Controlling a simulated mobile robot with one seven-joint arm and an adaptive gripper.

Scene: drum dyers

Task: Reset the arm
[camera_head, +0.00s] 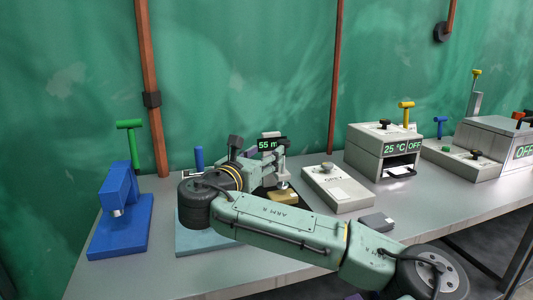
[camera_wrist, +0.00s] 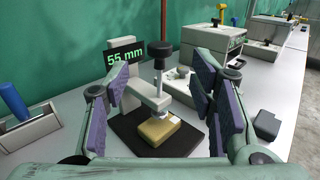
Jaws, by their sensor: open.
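My arm (camera_head: 290,228) stretches from the lower right over the bench toward the left middle in the head view. My gripper (camera_wrist: 160,112) is open and empty in the wrist view, its two purple-padded fingers wide apart. Between and beyond the fingers stands a gauge with a "55 mm" display (camera_wrist: 125,56) and a black-knobbed plunger (camera_wrist: 160,50). A yellow block (camera_wrist: 160,131) lies under the plunger on a black base (camera_wrist: 130,135). I cannot tell whether the plunger touches the block. In the head view my gripper (camera_head: 262,160) partly hides the gauge.
A blue press (camera_head: 120,215) stands at the left of the bench. A grey box (camera_head: 338,188), an oven reading 25 °C OFF (camera_head: 383,150) and further machines (camera_head: 495,145) line the right. A small dark box (camera_head: 376,222) lies near the front edge. A green wall (camera_head: 240,60) stands behind.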

